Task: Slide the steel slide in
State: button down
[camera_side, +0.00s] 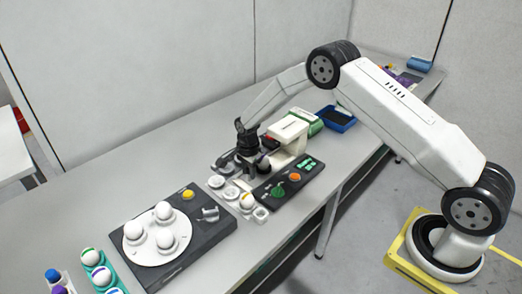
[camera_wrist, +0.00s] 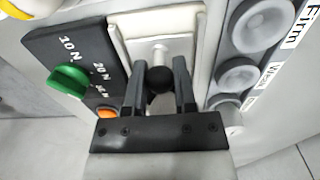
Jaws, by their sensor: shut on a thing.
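In the side view my gripper (camera_side: 252,158) is low at the front left of the white tester (camera_side: 289,130), and the slide is too small to make out there. How far the slide sticks out of the channel is hard to tell.
A dark panel with a green dial (camera_wrist: 68,80) and orange button (camera_wrist: 106,113) lies beside the channel. On the other side is a grey cup tray (camera_wrist: 236,100) marked "Firm". A black box with a white egg disc (camera_side: 150,258) and a blue bin (camera_side: 338,117) share the table.

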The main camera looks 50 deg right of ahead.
aim_at(267, 158)
jog(key=shift+d, duration=4.15)
jog(key=shift+c, duration=2.3)
grip_release()
jog(key=shift+r, duration=3)
notch_tip(267, 158, up, 8)
